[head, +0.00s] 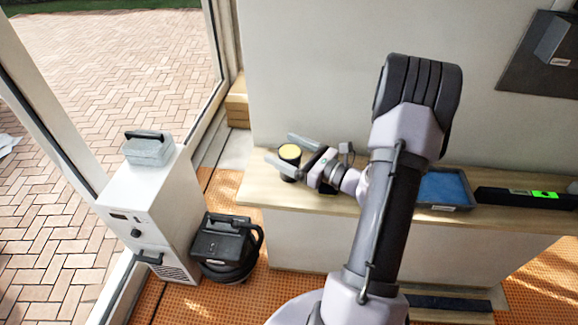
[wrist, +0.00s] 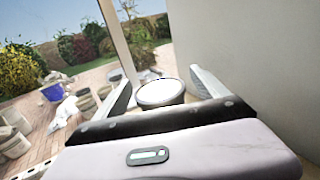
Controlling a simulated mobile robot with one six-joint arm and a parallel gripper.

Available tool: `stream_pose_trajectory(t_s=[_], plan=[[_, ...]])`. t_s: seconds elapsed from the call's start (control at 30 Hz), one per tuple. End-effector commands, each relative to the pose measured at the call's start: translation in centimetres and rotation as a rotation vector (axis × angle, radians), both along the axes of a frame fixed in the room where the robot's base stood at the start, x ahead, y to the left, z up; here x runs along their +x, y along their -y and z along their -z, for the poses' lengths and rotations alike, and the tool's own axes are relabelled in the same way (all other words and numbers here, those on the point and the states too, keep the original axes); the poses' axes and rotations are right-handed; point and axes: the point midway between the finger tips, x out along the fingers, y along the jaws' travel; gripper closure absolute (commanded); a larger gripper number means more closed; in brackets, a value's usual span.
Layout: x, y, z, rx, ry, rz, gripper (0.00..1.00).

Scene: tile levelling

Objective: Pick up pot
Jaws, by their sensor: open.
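In the wrist view the pot (wrist: 160,94) shows a pale round top with a dark rim, ahead of the palm and between the fingers. My gripper (head: 279,148) is open, with one finger on each side of the pot. In the wrist view my gripper (wrist: 158,80) shows a gap beside the pot on the right; contact on the left is hard to tell. The pot's lower part is partly hidden.
The bench (head: 255,190) stands against a plain wall. A blue tray (head: 445,188) and a black level with a green display (head: 525,197) lie farther right on it. A white cabinet (head: 150,215) and a black vacuum-like machine (head: 227,248) stand on the floor at left.

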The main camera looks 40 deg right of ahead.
Motion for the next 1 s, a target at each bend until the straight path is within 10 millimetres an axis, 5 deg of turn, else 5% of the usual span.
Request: stream_pose_trajectory(t_s=[0.3,0.7,1.0], plan=[[1.27,-0.27,-0.07,0.001,0.0,0.001,0.17],[1.24,-0.28,-0.05,0.001,0.0,0.0,0.94],[1.24,-0.27,-0.52,0.0,0.0,0.0,0.94]])
